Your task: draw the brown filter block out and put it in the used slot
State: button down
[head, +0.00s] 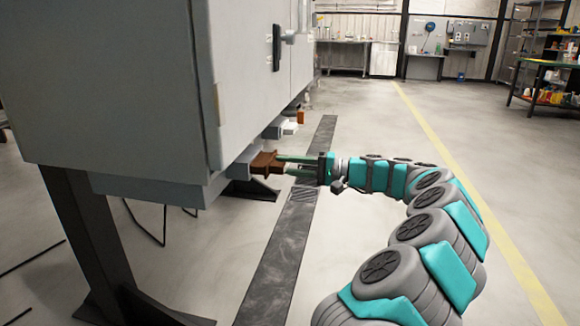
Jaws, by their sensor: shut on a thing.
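The brown filter block (266,163) sticks out from a grey housing (239,170) under the large grey cabinet. My gripper (285,163) reaches in from the right and is shut on the block's outer end. The block's inner end is hidden, so I cannot tell how far it sits in the housing. Farther back under the cabinet, a second grey housing (272,131) has a pale block (289,128) at its end. A small orange-brown piece (301,117) shows beyond it. I cannot tell which opening is the used slot.
The grey cabinet (110,80) overhangs the work area on dark legs (88,235). A dark strip (275,270) runs along the floor below my gripper. Cables lie on the floor at left. The floor to the right is open, with a yellow line (470,190).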

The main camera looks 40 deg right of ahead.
aim_at(274, 164)
jog(key=shift+x, duration=1.7)
jog(key=c, duration=0.6)
grip_release()
jog(key=v, duration=0.7)
jog(key=shift+s+d, duration=0.25)
jog(key=shift+s, duration=0.05)
